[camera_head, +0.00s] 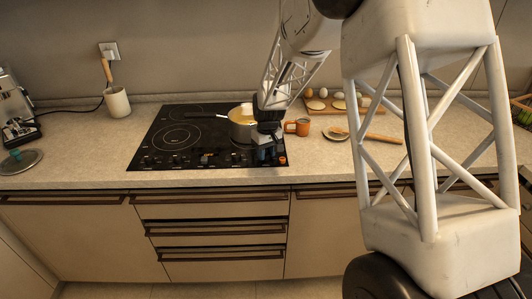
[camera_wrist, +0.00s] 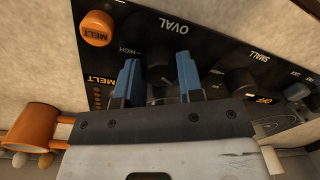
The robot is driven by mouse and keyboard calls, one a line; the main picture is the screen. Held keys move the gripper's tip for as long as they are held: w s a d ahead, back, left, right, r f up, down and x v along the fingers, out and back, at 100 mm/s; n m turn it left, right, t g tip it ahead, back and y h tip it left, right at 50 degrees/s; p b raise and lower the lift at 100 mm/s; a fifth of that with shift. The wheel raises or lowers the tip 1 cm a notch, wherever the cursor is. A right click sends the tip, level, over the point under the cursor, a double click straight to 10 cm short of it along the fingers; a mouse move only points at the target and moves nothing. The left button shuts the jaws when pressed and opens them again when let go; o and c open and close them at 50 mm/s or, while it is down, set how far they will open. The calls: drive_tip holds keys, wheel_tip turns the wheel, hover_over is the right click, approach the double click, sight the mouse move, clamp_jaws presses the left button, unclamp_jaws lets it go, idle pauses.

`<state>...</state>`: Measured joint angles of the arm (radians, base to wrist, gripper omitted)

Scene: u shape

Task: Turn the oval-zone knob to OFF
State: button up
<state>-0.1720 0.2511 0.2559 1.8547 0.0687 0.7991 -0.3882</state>
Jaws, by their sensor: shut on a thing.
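The black cooktop (camera_head: 150,148) has a row of knobs along its front edge. In the wrist view, the dark oval-zone knob (camera_wrist: 158,68) sits below the word OVAL, with HIGH printed on its left. My gripper (camera_wrist: 158,80) has its blue fingers on either side of this knob and is shut on it. The knob's pointer and its OFF mark are hidden or too dark to read. In the head view, my gripper (camera_head: 266,152) is at the front right of the cooktop and hides the knob.
The SMALL knob (camera_wrist: 241,82) is just right of my fingers. An orange MELT button (camera_wrist: 97,28) is at upper left. A pot (camera_head: 240,127) stands close behind my gripper. An orange mug (camera_head: 301,128) is to the right. The counter left of the cooktop is mostly clear.

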drive_tip(key=n, duration=0.5)
idle(0.4)
drive_tip(key=o, duration=0.9)
drive_tip(key=shift+w+d+r, duration=0.1)
drive_tip(key=shift+w+r, duration=0.05)
drive_tip(key=shift+r, duration=3.7)
drive_tip(key=shift+r, duration=0.1)
